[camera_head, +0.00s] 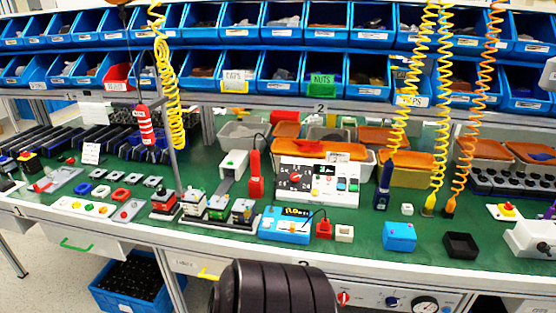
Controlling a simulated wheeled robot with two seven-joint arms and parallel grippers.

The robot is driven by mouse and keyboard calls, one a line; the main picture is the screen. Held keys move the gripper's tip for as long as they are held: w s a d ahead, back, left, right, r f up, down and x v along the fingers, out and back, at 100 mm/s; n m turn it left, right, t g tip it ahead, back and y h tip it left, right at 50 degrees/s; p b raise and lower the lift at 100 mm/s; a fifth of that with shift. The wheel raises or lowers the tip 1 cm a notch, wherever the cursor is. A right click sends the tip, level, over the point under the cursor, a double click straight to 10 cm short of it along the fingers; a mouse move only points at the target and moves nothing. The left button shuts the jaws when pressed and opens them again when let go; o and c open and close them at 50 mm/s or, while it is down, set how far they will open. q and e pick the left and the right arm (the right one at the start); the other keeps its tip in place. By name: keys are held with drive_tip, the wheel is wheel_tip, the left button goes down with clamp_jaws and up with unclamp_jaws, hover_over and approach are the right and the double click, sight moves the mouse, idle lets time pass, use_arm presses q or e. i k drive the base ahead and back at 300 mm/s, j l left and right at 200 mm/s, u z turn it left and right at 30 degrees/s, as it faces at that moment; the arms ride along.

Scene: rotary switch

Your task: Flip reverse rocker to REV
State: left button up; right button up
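A white control panel (318,184) stands on the green bench near the middle. It has a red rotary knob (295,178) ringed by marks, a small dark display (323,168) above, and small green and blue switches (346,184) at its right. The lettering is too small to read, so I cannot tell which switch is the reverse rocker or how it is set. Neither of my grippers is in view, and nothing touches the panel.
Yellow and orange coiled cords hang at the right; a dark blue tool (384,187) stands beside the panel. A red upright tool (256,176) and a blue meter (286,225) stand left and in front. Below the bench edge is another panel with a gauge (425,304).

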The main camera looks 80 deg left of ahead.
sight(342, 185)
drive_tip(key=u, duration=2.4)
drive_tip(key=i+j, duration=0.5)
drive_tip(key=i, duration=0.15)
drive_tip(key=i+z, duration=0.05)
